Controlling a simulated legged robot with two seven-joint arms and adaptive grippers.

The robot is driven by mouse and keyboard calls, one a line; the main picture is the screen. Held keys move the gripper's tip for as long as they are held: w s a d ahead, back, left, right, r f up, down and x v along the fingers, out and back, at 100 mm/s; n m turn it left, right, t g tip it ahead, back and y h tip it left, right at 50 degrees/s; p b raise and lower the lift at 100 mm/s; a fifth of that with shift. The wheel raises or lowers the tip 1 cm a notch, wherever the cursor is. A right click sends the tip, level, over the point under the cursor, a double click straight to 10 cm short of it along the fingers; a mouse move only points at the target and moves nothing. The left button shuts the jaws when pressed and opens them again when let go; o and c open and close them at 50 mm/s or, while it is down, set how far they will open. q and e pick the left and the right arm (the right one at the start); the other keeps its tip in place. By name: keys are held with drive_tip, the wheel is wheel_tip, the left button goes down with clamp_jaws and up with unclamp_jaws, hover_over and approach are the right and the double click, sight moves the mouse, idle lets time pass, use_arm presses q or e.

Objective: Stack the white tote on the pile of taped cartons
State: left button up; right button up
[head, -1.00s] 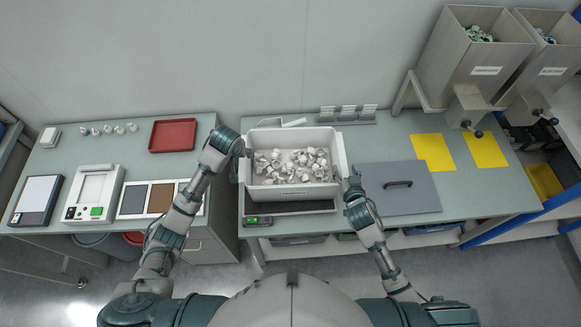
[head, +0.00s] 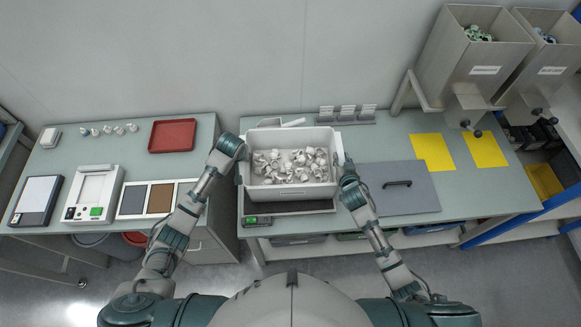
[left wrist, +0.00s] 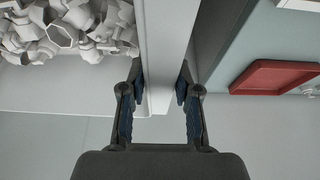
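The white tote (head: 290,192) sits on the middle bench, full of pale caps. It also shows in the left wrist view (left wrist: 160,30). My left gripper (head: 241,152) is at the tote's left side. In the left wrist view its fingers (left wrist: 160,85) are apart, one on either side of the tote's rim, with narrow gaps showing. My right gripper (head: 343,163) is at the tote's right rim; its fingertips are too small to tell open from shut. I see no pile of taped cartons in either view.
A grey lid with a black handle (head: 398,184) lies right of the tote. Two yellow mats (head: 433,152) lie beyond it, below tall hoppers (head: 475,70). A small rack (head: 347,113) stands behind. A red tray (head: 173,135) is on the left bench.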

use_arm(q)
drive_tip(key=shift+d, duration=0.15)
clamp_jaws()
use_arm(e)
drive_tip(key=shift+d, duration=0.1)
clamp_jaws()
use_arm(q)
drive_tip(key=shift+d, duration=0.1)
use_arm(e)
drive_tip(key=shift+d, duration=0.1)
drive_tip(key=shift+f, duration=0.1)
use_arm(q)
drive_tip(key=shift+w+a+r, duration=0.1)
drive_tip(key=shift+a+r, duration=0.1)
use_arm(e)
drive_tip(key=shift+r, duration=0.25)
